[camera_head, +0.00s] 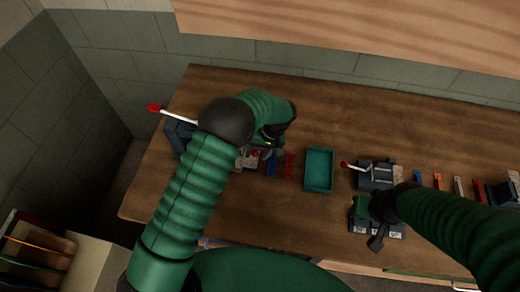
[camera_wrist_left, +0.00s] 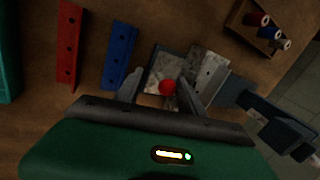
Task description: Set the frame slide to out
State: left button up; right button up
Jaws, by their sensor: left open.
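A small fixture with pale metal plates (camera_wrist_left: 161,72) and a round red knob (camera_wrist_left: 168,87) lies in front of my left gripper (camera_wrist_left: 160,95). It may be the frame slide, but I cannot tell for sure. My left gripper is open, with one finger on each side of the knob; whether they touch it is unclear. In the head view the red knob (camera_head: 255,153) shows small beside my left gripper (camera_head: 268,150), and my arm hides much of the fixture. My right gripper (camera_head: 376,232) is over a dark block at the right, its jaw opening unclear.
Blue (camera_wrist_left: 119,55) and red (camera_wrist_left: 69,45) drilled strips lie beside the fixture. A teal tray (camera_head: 319,170) sits mid-table. A red-tipped lever (camera_head: 178,117) stands at left, and a lever device (camera_head: 377,174) at right. A wooden box of rolls (camera_wrist_left: 248,30) is near the table edge.

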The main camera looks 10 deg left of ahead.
pick_arm(q)
jog(key=shift+w+r, duration=0.15)
jog(key=shift+r, duration=0.25)
jog(key=b+v, duration=0.2)
jog(key=v, duration=1.4)
jog(key=shift+f, duration=0.15)
jog(key=s+a+f+m+t+h, duration=0.1)
jog(key=s+a, duration=0.4)
jog(key=s, duration=0.5)
jog(key=s+a+f+m+t+h, duration=0.1)
jog(key=s+a+f+t+h, duration=0.1)
jog(key=s+a, duration=0.4)
jog(key=s, duration=0.5)
jog(key=shift+a+f+h, duration=0.25)
jog(key=shift+f+h, duration=0.05)
jog(key=shift+f, duration=0.05)
jog(key=shift+w, duration=0.1)
